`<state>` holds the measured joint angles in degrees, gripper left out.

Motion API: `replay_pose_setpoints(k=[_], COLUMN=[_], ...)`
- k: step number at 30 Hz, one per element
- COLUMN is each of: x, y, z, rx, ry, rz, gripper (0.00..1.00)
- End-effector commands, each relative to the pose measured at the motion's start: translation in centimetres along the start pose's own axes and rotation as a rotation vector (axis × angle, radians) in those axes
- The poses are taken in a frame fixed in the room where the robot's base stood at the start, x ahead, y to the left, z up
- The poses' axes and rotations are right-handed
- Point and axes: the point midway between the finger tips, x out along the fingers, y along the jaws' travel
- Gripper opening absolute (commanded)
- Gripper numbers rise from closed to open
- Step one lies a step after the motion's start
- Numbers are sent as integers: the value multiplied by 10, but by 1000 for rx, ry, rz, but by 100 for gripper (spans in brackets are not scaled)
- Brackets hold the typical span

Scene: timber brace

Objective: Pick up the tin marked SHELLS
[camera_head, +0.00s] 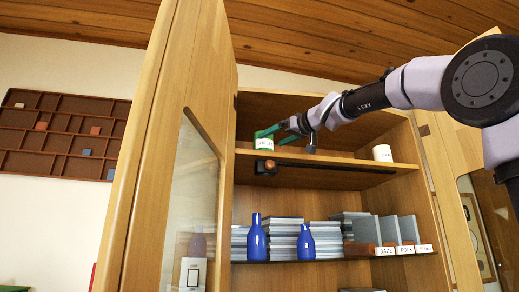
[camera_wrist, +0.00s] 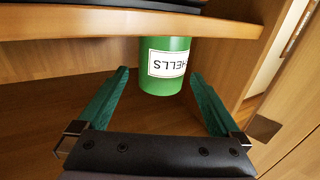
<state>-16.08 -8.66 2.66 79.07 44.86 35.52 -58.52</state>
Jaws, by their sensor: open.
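The green tin (camera_head: 264,145) with a white label stands on the upper shelf of the cabinet, near its left side. In the wrist view the tin (camera_wrist: 160,84) appears upside down, and its label reads "HELLS", with the first letter out of sight round the side. My gripper (camera_head: 266,135) is open at the tin, its green fingers reaching in from the right. In the wrist view the fingertips of my gripper (camera_wrist: 160,74) lie one on each side of the tin, with a gap showing on both sides.
The upper shelf (camera_head: 330,160) carries a white tin (camera_head: 382,153) at its right. Blue bottles (camera_head: 257,238) and stacked cases stand below. The open glazed door (camera_head: 190,190) bounds the left.

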Motion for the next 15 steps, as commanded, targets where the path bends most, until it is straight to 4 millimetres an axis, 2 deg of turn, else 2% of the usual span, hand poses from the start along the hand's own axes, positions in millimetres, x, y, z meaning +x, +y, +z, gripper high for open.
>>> replay_pose_setpoints(k=[3,11,15], x=[21,43,64], y=[0,-1,-2], z=[2,4,10], rx=[3,3,4], ry=[-3,-4,-6], rz=[-2,-2,-2], gripper=[100,100,100])
